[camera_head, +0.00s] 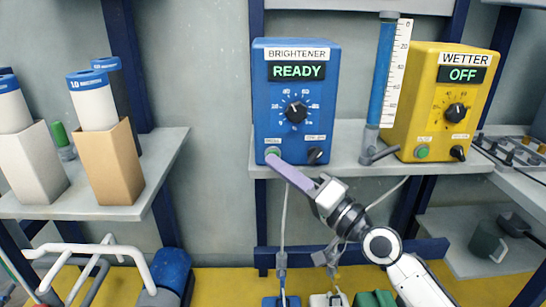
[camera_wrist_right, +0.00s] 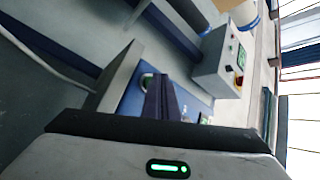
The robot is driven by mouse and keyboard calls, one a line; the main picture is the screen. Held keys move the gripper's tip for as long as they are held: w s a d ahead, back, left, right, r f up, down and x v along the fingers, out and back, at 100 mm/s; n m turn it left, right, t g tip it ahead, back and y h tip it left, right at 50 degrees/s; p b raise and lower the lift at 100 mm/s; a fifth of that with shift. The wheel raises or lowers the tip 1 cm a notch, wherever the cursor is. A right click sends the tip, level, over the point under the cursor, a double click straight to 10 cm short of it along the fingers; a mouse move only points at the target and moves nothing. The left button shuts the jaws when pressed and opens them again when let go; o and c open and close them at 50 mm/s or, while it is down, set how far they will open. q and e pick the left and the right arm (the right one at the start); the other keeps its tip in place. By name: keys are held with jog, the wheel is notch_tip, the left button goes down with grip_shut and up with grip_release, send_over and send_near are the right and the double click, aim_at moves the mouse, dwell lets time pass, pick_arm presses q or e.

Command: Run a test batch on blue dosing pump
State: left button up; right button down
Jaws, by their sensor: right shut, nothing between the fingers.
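The blue dosing pump (camera_head: 262,110), labelled BRIGHTENER, stands on the middle shelf. Its display (camera_head: 297,71) reads READY, and a black dial (camera_head: 295,112) sits below it. A green button (camera_head: 272,151) is at its lower left and a black knob (camera_head: 315,156) at its lower right. My right gripper (camera_head: 272,160) is shut and empty, its tip at the green button. I cannot tell whether it presses the button. In the right wrist view the shut fingers (camera_wrist_right: 160,98) reach to the green button (camera_wrist_right: 147,81) on the pump's blue face. My left gripper is not in view.
A yellow pump (camera_head: 424,95), labelled WETTER and showing OFF, stands to the right. A blue-filled graduated column (camera_head: 383,75) with a grey valve (camera_head: 372,150) stands between the pumps. Holders (camera_head: 125,165) with white cylinders stand on the left shelf. Cables hang below the middle shelf (camera_head: 350,165).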

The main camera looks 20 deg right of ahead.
jog(key=shift+w+d+b, duration=0.15)
jog(key=shift+w+b, duration=0.2)
jog(key=shift+w, duration=0.1)
dwell(0.6)
jog(key=shift+s, duration=0.1)
jog(key=shift+s+a+p, duration=0.25)
jog(key=shift+s+p, duration=0.2)
jog(key=shift+s, duration=0.3)
jog(key=shift+s, duration=0.1)
jog(key=s+p, duration=0.1)
jog(key=s, duration=0.1)
jog(key=s+a+p, duration=0.1)
jog(key=s, duration=0.1)
jog(key=shift+s+a, duration=0.2)
jog(key=shift+s, duration=0.15)
jog(key=shift+f, duration=0.1)
dwell(0.6)
